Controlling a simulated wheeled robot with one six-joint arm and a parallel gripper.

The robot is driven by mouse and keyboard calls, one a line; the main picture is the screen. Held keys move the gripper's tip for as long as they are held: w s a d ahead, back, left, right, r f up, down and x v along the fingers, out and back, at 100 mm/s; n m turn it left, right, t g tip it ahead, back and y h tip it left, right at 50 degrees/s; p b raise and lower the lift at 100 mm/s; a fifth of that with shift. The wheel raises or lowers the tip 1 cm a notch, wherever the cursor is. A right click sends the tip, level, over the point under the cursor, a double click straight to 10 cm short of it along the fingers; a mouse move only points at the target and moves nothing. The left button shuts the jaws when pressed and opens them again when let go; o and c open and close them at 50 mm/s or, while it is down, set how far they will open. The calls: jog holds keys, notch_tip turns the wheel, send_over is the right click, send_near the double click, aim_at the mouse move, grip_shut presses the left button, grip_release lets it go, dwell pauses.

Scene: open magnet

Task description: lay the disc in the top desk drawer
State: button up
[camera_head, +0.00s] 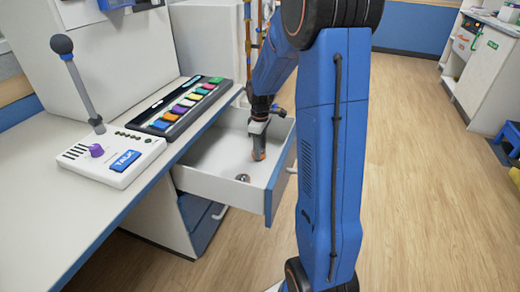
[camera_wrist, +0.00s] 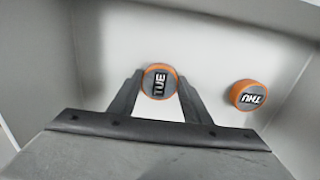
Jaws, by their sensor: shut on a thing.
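The top desk drawer (camera_head: 208,181) is pulled open, with a white inside and a blue front edge. My gripper (camera_head: 259,150) reaches down into it. In the wrist view my gripper (camera_wrist: 158,92) is shut on a grey disc with an orange rim, marked TUE (camera_wrist: 159,82). The disc sits between the fingertips, low over the drawer floor; I cannot tell whether it touches the floor. A second orange-rimmed disc (camera_wrist: 249,96), its lettering upside down, lies on the drawer floor to the right. In the head view a small disc (camera_head: 242,178) lies near the drawer's front corner.
My blue arm hides part of the drawer's right side. Wooden floor (camera_head: 430,170) is open to the right.

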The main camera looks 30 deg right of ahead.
jog(key=shift+f, duration=0.15)
jog(key=o, duration=1.2)
notch_tip(320, 180, up, 12)
jog(key=s+a+r+m+t, duration=0.1)
jog(key=s+a+r+m, duration=0.1)
jog(key=s+a+r, duration=0.45)
jog(key=s+a+r+m+t, duration=0.15)
jog(key=s+a, duration=0.25)
jog(key=s, duration=0.5)
jog(key=s+a+m, duration=0.1)
jog(key=s, duration=0.3)
jog(key=s+a+f+m+t, duration=0.1)
jog(key=s+a, duration=0.1)
jog(key=s, duration=0.3)
jog(key=s+a+f+m+t, duration=0.1)
jog(key=s+a+m, duration=0.1)
jog(key=s, duration=0.3)
jog(key=shift+s+a+f, duration=0.15)
jog(key=shift+s+a, duration=0.1)
